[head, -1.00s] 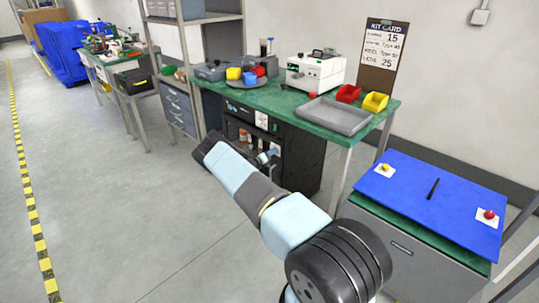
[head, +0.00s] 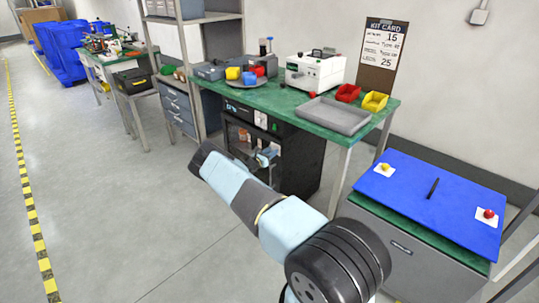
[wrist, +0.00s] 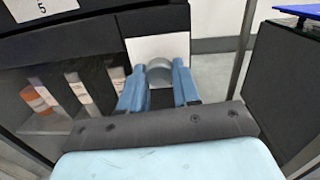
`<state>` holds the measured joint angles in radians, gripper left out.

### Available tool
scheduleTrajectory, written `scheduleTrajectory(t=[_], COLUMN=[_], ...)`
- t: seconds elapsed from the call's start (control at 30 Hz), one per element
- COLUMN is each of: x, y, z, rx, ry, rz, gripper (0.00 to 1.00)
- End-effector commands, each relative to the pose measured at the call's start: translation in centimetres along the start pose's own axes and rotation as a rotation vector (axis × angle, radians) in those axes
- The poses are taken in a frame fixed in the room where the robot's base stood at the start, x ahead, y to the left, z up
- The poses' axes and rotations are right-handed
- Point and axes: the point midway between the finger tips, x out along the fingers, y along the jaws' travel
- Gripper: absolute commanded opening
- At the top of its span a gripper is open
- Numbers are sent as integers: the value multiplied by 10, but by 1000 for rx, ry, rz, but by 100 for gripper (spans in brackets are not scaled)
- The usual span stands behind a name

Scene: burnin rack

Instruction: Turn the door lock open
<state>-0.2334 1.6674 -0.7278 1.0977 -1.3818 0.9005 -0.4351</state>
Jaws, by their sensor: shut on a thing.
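The door lock (wrist: 159,66) shows in the wrist view as a round grey knob in front of a white plate (wrist: 158,47). My gripper (wrist: 159,88) has its two blue fingers on either side of the knob, shut on it. In the head view my gripper (head: 267,156) is at the front of the black burn-in rack (head: 302,158) under the green bench. My arm hides part of the rack front there, and the knob cannot be made out. In the wrist view several labelled upright units (wrist: 90,85) stand behind the rack's front, left of the knob.
The green bench (head: 300,108) above carries a grey tray (head: 333,115), small bins and a white instrument (head: 315,71). A cabinet with a blue mat (head: 415,208) stands at the right. Open floor (head: 120,215) lies to the left.

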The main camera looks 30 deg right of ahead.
Motion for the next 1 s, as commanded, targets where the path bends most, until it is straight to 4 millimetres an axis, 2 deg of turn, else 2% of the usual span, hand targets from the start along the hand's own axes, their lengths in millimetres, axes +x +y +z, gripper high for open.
scheduleTrajectory(t=[0.6, 1.0], x=[3, 3], y=[-6, -8], z=[-1, -4], rx=[564, 792], ry=[-27, -35], rz=[-31, -43], gripper=[1, 1])
